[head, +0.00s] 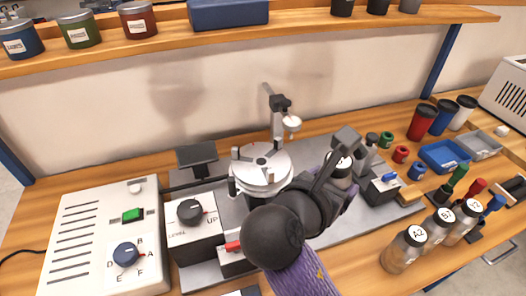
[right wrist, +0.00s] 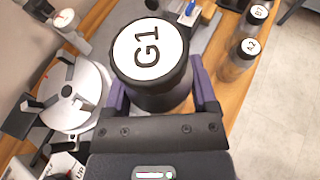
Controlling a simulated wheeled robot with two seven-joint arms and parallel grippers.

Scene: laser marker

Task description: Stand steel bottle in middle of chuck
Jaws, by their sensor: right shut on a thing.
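The chuck (head: 258,170) is a round, pale metal disc with dark jaws around its face, left of my right gripper in the head view. It also shows at the left of the right wrist view (right wrist: 88,82), with nothing standing in its middle. In the head view my gripper hides most of the bottle. My left gripper is not in view.
A post with a marking head (head: 275,110) rises behind the chuck. A level knob box (head: 192,222) and a control box (head: 105,240) stand to the left. Capped bottles (head: 403,248), a blue tray (head: 443,156) and cups (head: 422,122) stand to the right.

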